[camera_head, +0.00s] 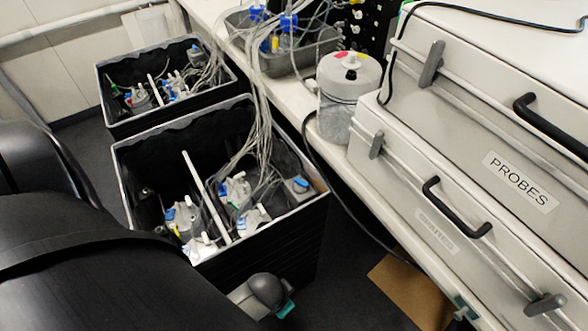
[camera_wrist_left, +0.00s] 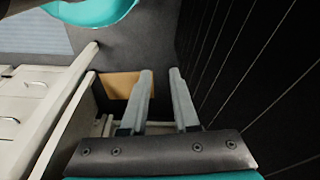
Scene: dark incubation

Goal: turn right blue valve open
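Two blue valves stand side by side in a grey tray (camera_head: 270,62) on the white bench, at the top of the head view. The right one (camera_head: 289,22) has clear tubes around it, and the left one (camera_head: 256,12) is partly cut off by the frame edge. I cannot tell their handle positions. More blue-topped fittings (camera_head: 239,200) sit inside the black crates. My left gripper (camera_wrist_left: 160,72) is open and empty in the left wrist view, low beside a black ribbed wall, away from the tray. Its fingers are hidden in the head view. My right gripper is not in view.
A near black crate (camera_head: 318,205) and a far one (camera_head: 104,90) hold tube-connected fittings. A clear lidded jar (camera_head: 337,105) stands by the tray. Cases with black handles, one labelled PROBES (camera_head: 495,150), fill the right. Brown cardboard (camera_head: 410,290) lies low. Tubes run from tray to near crate.

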